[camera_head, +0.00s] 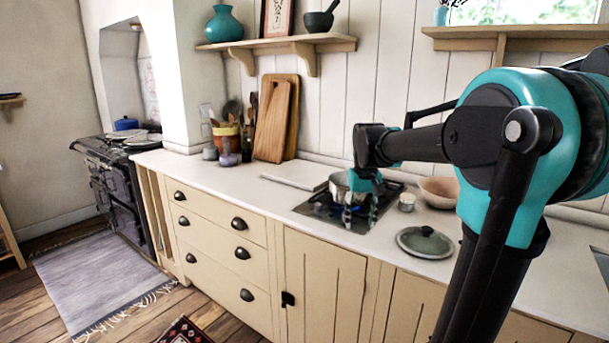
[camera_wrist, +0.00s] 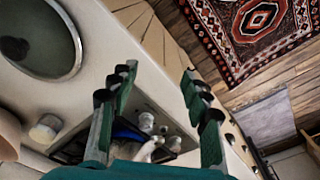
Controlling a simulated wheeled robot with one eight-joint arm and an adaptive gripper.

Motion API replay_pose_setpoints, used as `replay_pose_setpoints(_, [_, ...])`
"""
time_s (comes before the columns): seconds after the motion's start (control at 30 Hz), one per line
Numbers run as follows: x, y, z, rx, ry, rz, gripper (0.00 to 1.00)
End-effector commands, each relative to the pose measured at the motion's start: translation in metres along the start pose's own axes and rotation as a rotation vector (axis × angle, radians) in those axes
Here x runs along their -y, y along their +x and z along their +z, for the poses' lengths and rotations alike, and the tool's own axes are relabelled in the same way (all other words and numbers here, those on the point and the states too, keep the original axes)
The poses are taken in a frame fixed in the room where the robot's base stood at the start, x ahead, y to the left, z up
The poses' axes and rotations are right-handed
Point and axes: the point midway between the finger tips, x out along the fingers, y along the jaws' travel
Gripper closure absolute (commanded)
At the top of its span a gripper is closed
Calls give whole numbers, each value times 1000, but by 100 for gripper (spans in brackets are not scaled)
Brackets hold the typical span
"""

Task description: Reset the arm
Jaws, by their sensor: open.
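My gripper (camera_head: 360,215) is open above the front of the hob on the counter, pointing down. Nothing shows between its fingers. In the wrist view my gripper (camera_wrist: 158,78) also shows its two green and black fingers spread apart. A steel pot (camera_head: 338,188) stands on the hob (camera_head: 308,210), just behind the gripper and partly hidden by it. I cannot tell whether a finger touches the pot or hob.
A pan lid (camera_head: 424,241) lies on the counter right of the hob; it also shows in the wrist view (camera_wrist: 40,62). A small jar (camera_head: 407,202) and a bowl (camera_head: 439,190) stand nearby. Cutting boards (camera_head: 273,125) lean on the wall. The left counter front is clear.

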Motion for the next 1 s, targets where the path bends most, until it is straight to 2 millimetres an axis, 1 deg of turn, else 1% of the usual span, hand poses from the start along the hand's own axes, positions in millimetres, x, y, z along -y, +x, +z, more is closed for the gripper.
replay_pose_setpoints(0.03, [-2, 10, 10, -12, 3, 0, 52])
replay_pose_setpoints(0.17, [-6, 38, 36, -55, 9, 0, 52])
replay_pose_setpoints(0.27, [-10, 66, 63, -97, 15, 0, 52])
replay_pose_setpoints(0.37, [-14, 102, 104, -152, 24, 1, 52])
replay_pose_setpoints(0.4, [-16, 117, 122, -176, 28, 2, 52])
replay_pose_setpoints(0.5, [-18, 149, 162, -229, 34, 4, 52])
replay_pose_setpoints(0.6, [-20, 170, 190, -266, 40, 7, 52])
replay_pose_setpoints(0.7, [-20, 180, 206, -287, 42, 8, 52])
replay_pose_setpoints(0.73, [-20, 182, 208, -290, 42, 8, 52])
replay_pose_setpoints(0.8, [-21, 184, 211, -294, 43, 8, 52])
replay_pose_setpoints(1.0, [-20, 184, 211, -294, 43, 8, 52])
